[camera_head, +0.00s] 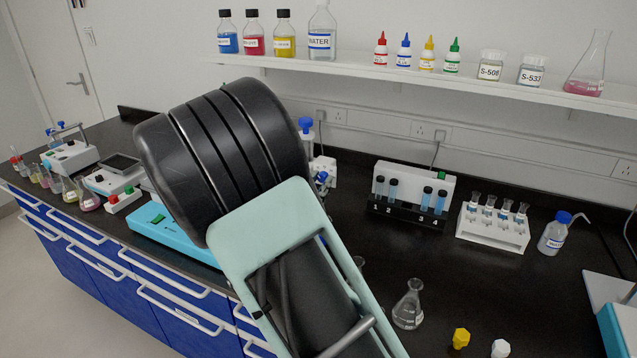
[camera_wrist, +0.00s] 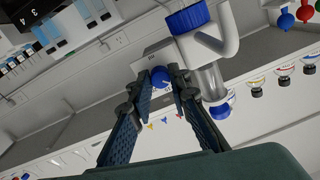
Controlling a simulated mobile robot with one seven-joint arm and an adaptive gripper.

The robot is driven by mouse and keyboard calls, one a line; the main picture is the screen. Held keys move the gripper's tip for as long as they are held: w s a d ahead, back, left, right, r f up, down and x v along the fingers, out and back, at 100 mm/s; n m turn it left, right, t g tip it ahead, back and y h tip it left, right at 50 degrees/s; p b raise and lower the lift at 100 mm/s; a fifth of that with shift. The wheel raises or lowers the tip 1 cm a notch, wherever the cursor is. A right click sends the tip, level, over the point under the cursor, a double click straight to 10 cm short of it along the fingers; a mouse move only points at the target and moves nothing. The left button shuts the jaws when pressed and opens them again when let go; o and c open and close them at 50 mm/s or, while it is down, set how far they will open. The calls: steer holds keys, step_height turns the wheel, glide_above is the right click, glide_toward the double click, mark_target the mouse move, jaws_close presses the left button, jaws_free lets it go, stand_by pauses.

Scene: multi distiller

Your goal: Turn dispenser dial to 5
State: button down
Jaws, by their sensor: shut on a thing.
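The dispenser shows in the wrist view with a large blue cap (camera_wrist: 187,18), a white bent spout (camera_wrist: 232,28) and a clear glass tube (camera_wrist: 208,82). A small round blue dial (camera_wrist: 159,74) sits on its pale body, between my fingertips. My gripper (camera_wrist: 160,84) is shut on this dial, with one dark finger on each side. The fingers hide its sides, and I cannot read its number. In the head view, the dispenser's blue top (camera_head: 305,125) and white body (camera_head: 326,168) show beside my arm, which hides the gripper.
Right of the dispenser stand a black-and-white cuvette rack (camera_head: 410,208), a white vial rack (camera_head: 492,236) and a wash bottle (camera_head: 553,234). A glass flask (camera_head: 408,306) stands in front, near yellow (camera_head: 461,338) and white (camera_head: 500,348) pieces. A shelf (camera_head: 400,74) with bottles runs above.

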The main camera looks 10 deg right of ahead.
steer(key=n+p, duration=0.4)
steer(key=shift+r+n, duration=0.2)
steer(key=shift+n, duration=0.1)
steer(key=shift+f+n+p, duration=0.15)
steer(key=shift+n+p, duration=1.3)
steer(key=shift+n, duration=0.45)
steer(key=c, duration=1.8)
jaws_free()
steer(key=v, duration=1.2)
